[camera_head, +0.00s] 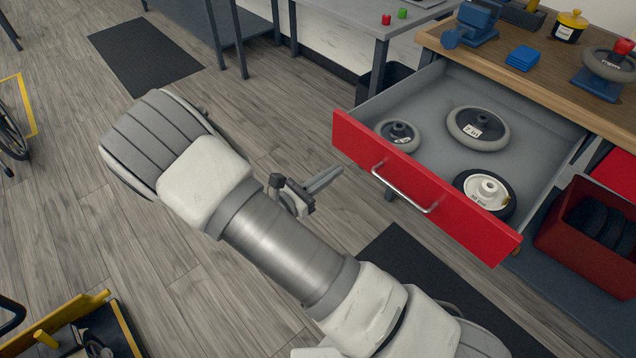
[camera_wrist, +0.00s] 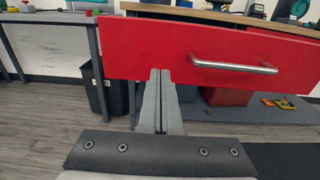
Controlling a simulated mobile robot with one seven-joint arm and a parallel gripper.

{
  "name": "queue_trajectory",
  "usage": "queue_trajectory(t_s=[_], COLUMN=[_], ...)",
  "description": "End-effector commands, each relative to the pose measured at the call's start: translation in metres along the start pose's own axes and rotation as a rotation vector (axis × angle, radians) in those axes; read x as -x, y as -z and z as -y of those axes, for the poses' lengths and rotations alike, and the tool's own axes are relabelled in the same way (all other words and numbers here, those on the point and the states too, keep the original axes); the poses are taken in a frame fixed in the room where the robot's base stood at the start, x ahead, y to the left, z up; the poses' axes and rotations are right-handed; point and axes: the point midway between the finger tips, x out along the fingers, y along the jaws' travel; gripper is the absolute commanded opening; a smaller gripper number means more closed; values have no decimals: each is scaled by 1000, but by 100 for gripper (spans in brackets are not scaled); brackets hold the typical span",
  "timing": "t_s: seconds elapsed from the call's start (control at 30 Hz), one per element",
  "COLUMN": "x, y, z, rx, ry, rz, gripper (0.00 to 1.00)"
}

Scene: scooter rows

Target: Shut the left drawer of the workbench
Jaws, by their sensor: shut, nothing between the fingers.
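The left drawer (camera_head: 424,188) of the workbench (camera_head: 540,80) is pulled open. It has a red front with a silver bar handle (camera_head: 404,188) and a grey inside. Three wheels lie in it: a small grey one (camera_head: 398,136), a larger grey one (camera_head: 478,129) and a white-hubbed one (camera_head: 486,191). My gripper (camera_head: 338,172) is shut and empty, left of the drawer front. In the wrist view my gripper (camera_wrist: 160,75) points at the red front (camera_wrist: 135,48), left of the handle (camera_wrist: 235,67). I cannot tell whether the fingertips touch it.
A grey table (camera_head: 365,17) stands left of the workbench, with a dark bin (camera_wrist: 100,92) below. A red crate (camera_head: 592,230) with dark wheels sits under the bench at right. A yellow-edged cart (camera_head: 85,328) stands at lower left. The floor left of the drawer is clear.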

Motion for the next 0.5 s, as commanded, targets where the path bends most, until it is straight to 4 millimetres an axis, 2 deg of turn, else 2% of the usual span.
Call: queue_trajectory(t_s=[0.03, 0.2, 0.33, 0.5], x=[-12, -44, -62, -73], y=[2, 2, 1, 0], z=[1, 1, 0, 0], rx=[0, -2, -2, -2], ry=[5, 4, 2, 1], rz=[0, 0, -1, -1], gripper=[0, 0, 0, 0])
